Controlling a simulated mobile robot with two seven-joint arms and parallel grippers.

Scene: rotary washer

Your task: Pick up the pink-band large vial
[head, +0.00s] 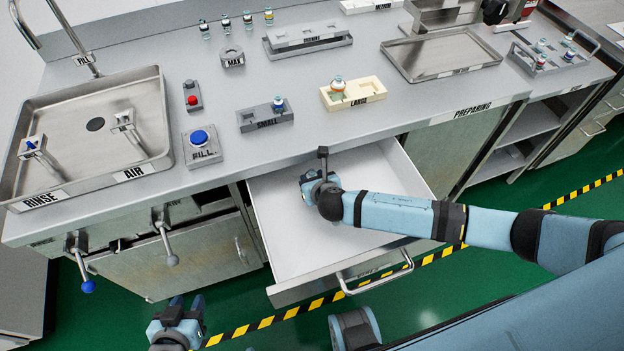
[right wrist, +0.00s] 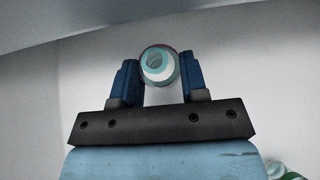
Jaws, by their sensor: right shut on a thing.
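A large vial (right wrist: 159,66) with a teal-ringed neck and a pale body stands between the fingers of my right gripper (right wrist: 160,80), seen from above in the right wrist view. A thin reddish edge shows at its far side; most of its band is hidden. My right gripper is shut on it. In the head view, my right gripper (head: 318,178) is over the open white drawer (head: 285,225), and its own wrist hides the vial. My left gripper (head: 184,306) is low at the bottom left, away from the counter, with its fingers apart and empty.
Above the drawer, the counter carries a cream LARGE holder (head: 368,98) with a vial in it and a grey SMALL holder (head: 262,120). The sink (head: 60,110) is at left. More vials (right wrist: 290,175) show at the right wrist view's lower right corner.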

